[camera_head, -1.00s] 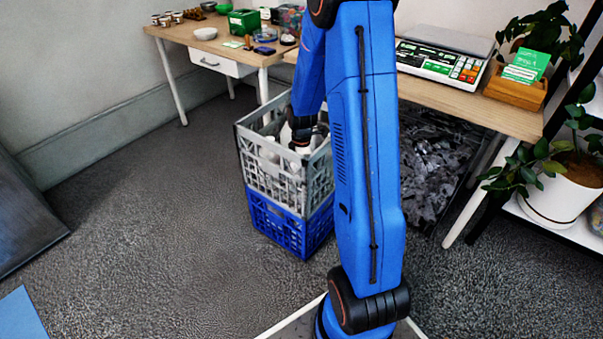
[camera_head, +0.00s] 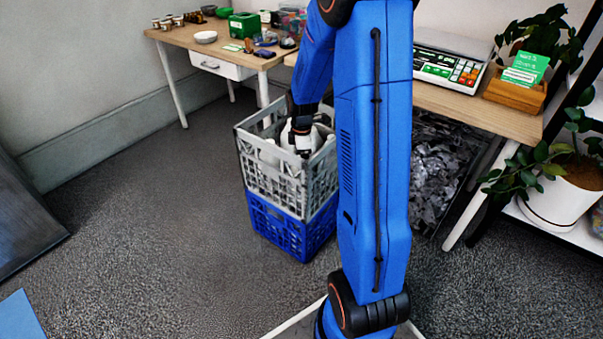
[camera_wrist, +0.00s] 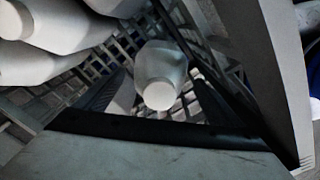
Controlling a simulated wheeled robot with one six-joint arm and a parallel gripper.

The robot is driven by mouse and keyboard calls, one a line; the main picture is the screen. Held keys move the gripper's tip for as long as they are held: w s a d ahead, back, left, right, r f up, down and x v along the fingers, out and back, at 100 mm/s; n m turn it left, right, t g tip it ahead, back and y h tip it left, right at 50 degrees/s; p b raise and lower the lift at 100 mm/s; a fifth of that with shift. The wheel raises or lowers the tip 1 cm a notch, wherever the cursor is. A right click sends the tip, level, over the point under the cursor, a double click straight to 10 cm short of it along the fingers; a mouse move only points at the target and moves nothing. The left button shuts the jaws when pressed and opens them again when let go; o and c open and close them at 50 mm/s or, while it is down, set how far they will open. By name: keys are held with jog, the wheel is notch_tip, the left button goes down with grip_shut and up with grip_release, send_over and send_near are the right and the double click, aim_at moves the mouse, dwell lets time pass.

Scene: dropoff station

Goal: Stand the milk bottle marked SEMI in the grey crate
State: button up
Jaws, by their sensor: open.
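The grey crate (camera_head: 262,172) stands on top of a blue crate on the floor. White milk bottles (camera_head: 268,152) stand in it. My gripper (camera_head: 303,150) points down over the crate's right part. In the wrist view, one white bottle with a round white cap (camera_wrist: 160,72) shows between the two dark fingers of my gripper (camera_wrist: 160,85), which are spread apart with visible gaps. The grey crate's lattice (camera_wrist: 95,62) shows around and below this bottle. No label is readable, so I cannot tell which bottle is marked SEMI.
More white bottles (camera_wrist: 50,25) lie at the upper left of the wrist view. The blue crate (camera_head: 290,235) is under the grey one. A wooden table (camera_head: 225,48) and a table with a scale (camera_head: 450,68) stand behind.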

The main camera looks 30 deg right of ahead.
notch_tip(320, 180, up, 6)
jog(key=shift+r, duration=0.1)
dwell(0.7)
